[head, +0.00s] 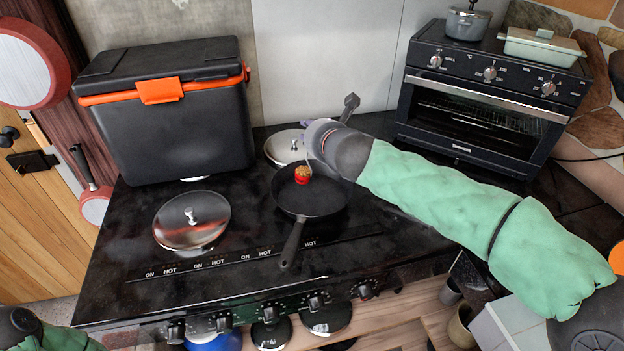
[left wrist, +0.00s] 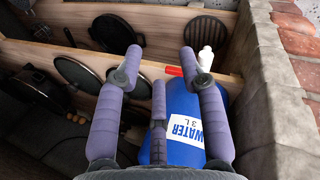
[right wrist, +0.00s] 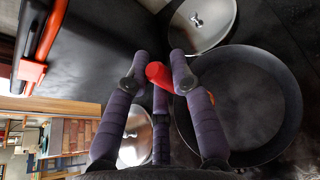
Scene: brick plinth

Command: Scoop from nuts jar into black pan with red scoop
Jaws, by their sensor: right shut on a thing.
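The black pan (head: 325,203) sits on the dark stove top with its handle toward the front; it also fills the right of the right wrist view (right wrist: 262,105). The red scoop (head: 302,179) is over the pan, with brown nuts (head: 303,170) heaped in it. My right gripper (right wrist: 158,66) is shut on the scoop's red handle (right wrist: 158,75). Its arm comes in from the right and hides part of the pan's rim. My left gripper (left wrist: 160,55) is open and empty, above a blue water jug. I cannot make out the nuts jar in any view.
A lid with a metal knob (head: 190,222) lies left of the pan, and another lid (head: 284,147) lies behind it. A black cooler (head: 185,130) stands at the back left, an oven (head: 480,110) at the back right. The blue water jug (left wrist: 182,110) is below my left gripper.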

